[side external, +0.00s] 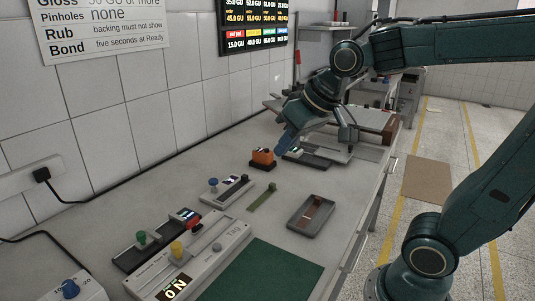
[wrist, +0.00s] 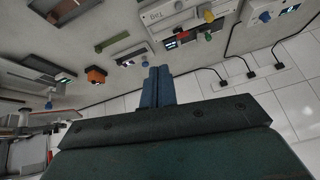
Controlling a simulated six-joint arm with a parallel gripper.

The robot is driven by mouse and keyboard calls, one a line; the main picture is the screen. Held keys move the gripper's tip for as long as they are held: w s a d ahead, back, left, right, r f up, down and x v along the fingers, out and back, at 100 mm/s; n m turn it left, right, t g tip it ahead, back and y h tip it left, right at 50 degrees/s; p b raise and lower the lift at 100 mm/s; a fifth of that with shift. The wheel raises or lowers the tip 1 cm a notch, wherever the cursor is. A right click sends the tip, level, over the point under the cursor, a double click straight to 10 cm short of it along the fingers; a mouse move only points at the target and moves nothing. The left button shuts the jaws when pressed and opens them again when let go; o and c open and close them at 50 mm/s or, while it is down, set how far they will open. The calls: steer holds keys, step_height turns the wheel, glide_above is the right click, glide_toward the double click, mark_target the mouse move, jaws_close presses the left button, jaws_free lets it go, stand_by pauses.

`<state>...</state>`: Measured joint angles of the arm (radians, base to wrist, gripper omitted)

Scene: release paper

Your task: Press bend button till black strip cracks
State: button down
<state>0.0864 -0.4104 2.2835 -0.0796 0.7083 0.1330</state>
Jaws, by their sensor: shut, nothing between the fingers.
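My gripper (side external: 281,148) has blue fingers shut together with nothing between them, above the bench near the wall. In the wrist view the shut fingers (wrist: 159,72) point toward the row of devices. No label reading bend is legible, and I cannot pick out a black strip for certain. Candidate button devices are a unit with a blue knob (side external: 213,183), a dark unit with a green knob (side external: 141,238), and a dark unit with a small display (side external: 306,157) partly behind my gripper. The blue knob also shows in the wrist view (wrist: 127,64), left of the fingers.
A green strip (side external: 262,197), a tray (side external: 293,222) holding a brown strip, and a green mat (side external: 262,272) lie on the bench. A grey unit (side external: 226,237) has yellow and grey knobs. Bare bench separates several items.

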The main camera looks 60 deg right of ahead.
steer(key=w+d+m, duration=0.1)
steer(key=w+d, duration=0.1)
steer(key=w, duration=0.7)
steer(key=m+t, duration=0.3)
steer(key=m, duration=0.2)
glide_above(216, 181)
step_height(216, 181, down, 13)
steer(key=shift+y, duration=0.4)
steer(key=shift+f, duration=4.35)
